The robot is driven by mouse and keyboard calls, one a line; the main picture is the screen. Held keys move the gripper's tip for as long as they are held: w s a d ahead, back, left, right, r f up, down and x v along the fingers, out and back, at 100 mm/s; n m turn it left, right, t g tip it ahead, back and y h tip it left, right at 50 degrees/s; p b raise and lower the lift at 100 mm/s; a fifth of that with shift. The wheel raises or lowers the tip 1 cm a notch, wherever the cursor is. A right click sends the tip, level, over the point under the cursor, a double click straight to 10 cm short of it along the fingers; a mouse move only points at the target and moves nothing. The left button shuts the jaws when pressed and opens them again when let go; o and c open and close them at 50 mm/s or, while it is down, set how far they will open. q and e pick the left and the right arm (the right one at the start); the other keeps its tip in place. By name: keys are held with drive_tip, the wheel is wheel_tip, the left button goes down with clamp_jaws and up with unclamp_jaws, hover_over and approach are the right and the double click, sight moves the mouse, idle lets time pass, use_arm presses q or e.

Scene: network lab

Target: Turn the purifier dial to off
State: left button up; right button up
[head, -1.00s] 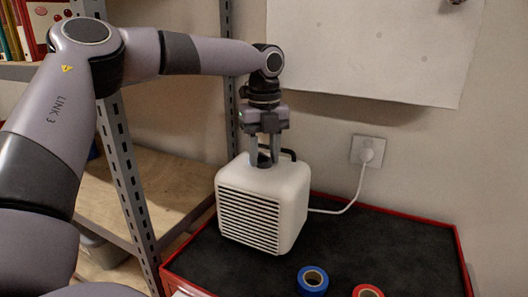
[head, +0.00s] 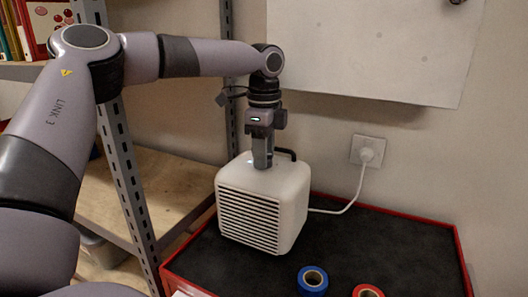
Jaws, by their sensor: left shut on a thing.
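The white purifier (head: 293,208) stands on the dark top of the cart, with its slatted grille facing the front left. My left gripper (head: 262,163) points straight down at the purifier's top and is shut on the dial. The dial itself is hidden by the fingers. A small light spot shows on the top just left of the fingers. My right gripper is not in view.
A black handle rises behind the gripper on the purifier. A white cord runs to the wall socket (head: 367,151). A blue tape roll (head: 312,280) and a red tape roll (head: 368,291) lie in front on the red-edged cart (head: 400,240). A metal shelf (head: 128,170) stands at left.

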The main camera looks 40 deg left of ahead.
use_arm(q)
drive_tip(key=n, duration=0.6)
drive_tip(key=shift+n, duration=0.3)
drive_tip(key=n, duration=0.6)
drive_tip(key=shift+r, duration=0.1)
idle(0.3)
drive_tip(key=o, duration=1.1)
drive_tip(key=shift+c, duration=0.2)
wheel_tip(320, 180, up, 7)
drive_tip(key=shift+r, duration=0.1)
